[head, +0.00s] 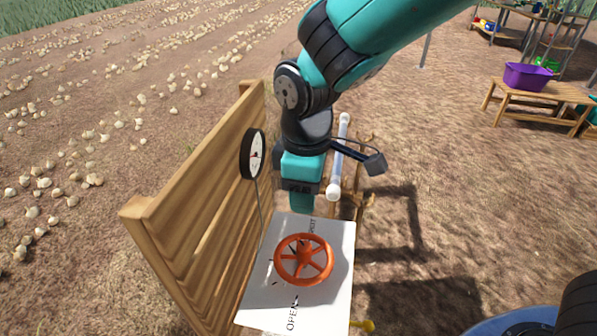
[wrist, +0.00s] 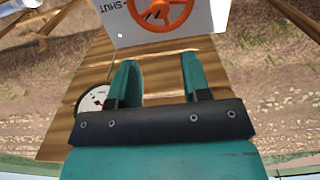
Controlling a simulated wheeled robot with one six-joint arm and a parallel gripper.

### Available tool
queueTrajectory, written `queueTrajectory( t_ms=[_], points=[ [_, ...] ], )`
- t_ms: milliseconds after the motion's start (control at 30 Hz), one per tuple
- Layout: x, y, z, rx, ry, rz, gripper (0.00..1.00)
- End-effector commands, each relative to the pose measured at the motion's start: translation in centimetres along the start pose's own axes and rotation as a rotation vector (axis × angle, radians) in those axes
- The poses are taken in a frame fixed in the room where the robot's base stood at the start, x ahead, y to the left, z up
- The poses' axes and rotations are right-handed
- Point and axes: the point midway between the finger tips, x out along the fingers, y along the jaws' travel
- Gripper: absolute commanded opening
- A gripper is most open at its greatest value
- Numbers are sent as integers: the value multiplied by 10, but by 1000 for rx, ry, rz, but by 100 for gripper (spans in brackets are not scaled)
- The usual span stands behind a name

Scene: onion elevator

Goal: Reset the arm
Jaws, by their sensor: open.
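My arm reaches down from the top of the head view, and my gripper (head: 303,205) hangs behind the far edge of a white panel. In the wrist view my gripper (wrist: 158,80) has its two teal fingers apart, with nothing between them. An orange handwheel (head: 304,260) sits on the white panel (head: 340,285), which carries the word OPEN. The handwheel (wrist: 160,12) also shows at the top of the wrist view, beside the word SHUT. The fingers are apart from the wheel.
A slatted wooden frame (head: 190,215) stands left of the panel, with a round gauge (head: 254,154) close to my gripper. A white tube (head: 339,155) is just right of my arm. A purple tub (head: 528,76) sits on a wooden bench (head: 545,97) at far right. Onions lie on the soil.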

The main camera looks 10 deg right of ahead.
Motion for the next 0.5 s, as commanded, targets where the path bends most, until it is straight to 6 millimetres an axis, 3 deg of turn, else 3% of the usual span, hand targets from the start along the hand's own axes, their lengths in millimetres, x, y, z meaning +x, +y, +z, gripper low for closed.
queueTrajectory(
  t_ms=[233,367,500],
  points=[
    [-14,-5,12,53,31,-15,44],
    [-42,-23,40,181,104,-60,44],
    [-69,-55,76,345,189,-125,44]
  ],
)
